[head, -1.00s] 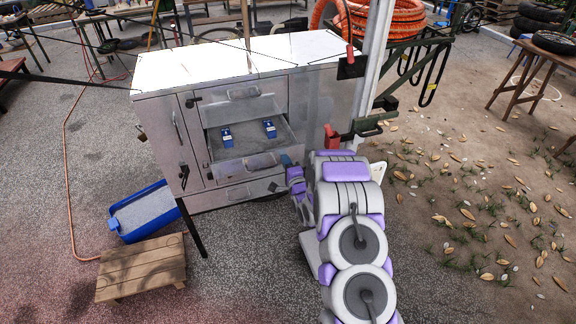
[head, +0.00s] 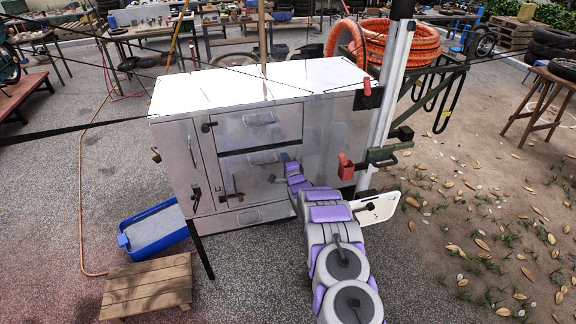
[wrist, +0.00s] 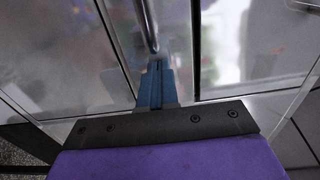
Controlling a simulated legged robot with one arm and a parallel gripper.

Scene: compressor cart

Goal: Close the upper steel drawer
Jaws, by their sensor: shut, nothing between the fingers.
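The steel cabinet (head: 340,115) stands in the middle of the head view. Its drawer front (head: 250,180) sits below a handled steel panel (head: 258,122). It looks pushed in or nearly so, with a dark line along its top edge; the drawer's inside is not visible. My gripper (head: 273,178) is at the right part of this front, partly hidden by my arm. In the wrist view my blue fingers (wrist: 157,75) are shut and empty. Their tips are close to a metal bar handle (wrist: 147,25) and the steel face; I cannot tell whether they touch.
A lower drawer (head: 250,215) is shut under it, and a tall door (head: 184,165) is at the left. A blue tray (head: 155,230) and a wooden stool (head: 150,288) stand on the ground at left.

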